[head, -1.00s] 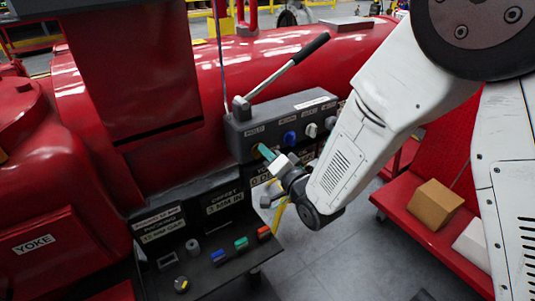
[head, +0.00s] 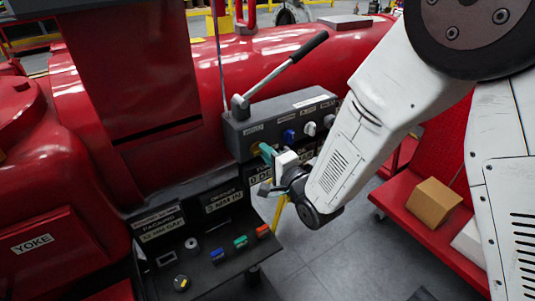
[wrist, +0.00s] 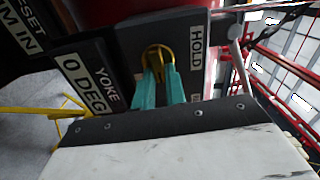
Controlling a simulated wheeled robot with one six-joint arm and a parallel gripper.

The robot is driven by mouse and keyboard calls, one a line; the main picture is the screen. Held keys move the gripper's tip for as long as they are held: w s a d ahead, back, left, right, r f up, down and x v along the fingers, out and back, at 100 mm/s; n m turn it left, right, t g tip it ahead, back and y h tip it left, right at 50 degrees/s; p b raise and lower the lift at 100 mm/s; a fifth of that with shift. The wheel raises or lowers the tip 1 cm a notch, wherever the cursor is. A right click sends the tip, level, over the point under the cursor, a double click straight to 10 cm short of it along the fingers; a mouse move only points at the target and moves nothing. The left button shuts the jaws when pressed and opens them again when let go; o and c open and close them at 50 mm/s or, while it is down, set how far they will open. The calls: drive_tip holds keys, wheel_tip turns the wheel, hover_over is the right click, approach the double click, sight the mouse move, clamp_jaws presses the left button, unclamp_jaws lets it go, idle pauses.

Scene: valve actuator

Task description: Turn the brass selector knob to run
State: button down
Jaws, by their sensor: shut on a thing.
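The brass selector knob (head: 256,149) is on the left end of the dark grey control box, under a small label, in the head view. In the wrist view the brass knob (wrist: 158,55) shows as a yellow loop beside a HOLD label (wrist: 197,48). My gripper (head: 267,152) reaches it from the right. Its teal fingers are shut on the knob, one on each side, as the wrist view (wrist: 160,77) also shows. The fingers partly hide the knob, and I cannot read a run mark.
The control box (head: 285,120) also carries a blue knob (head: 289,136), pale knobs (head: 310,129) and a lever with a black grip (head: 310,47). A lower panel (head: 215,275) has several coloured parts. A red trolley with a cardboard box (head: 434,202) stands at right.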

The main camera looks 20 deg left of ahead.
drive_tip(key=shift+f, duration=0.15)
drive_tip(key=c, duration=1.4)
unclamp_jaws()
drive_tip(key=shift+c, duration=0.2)
drive_tip(key=v, duration=0.8)
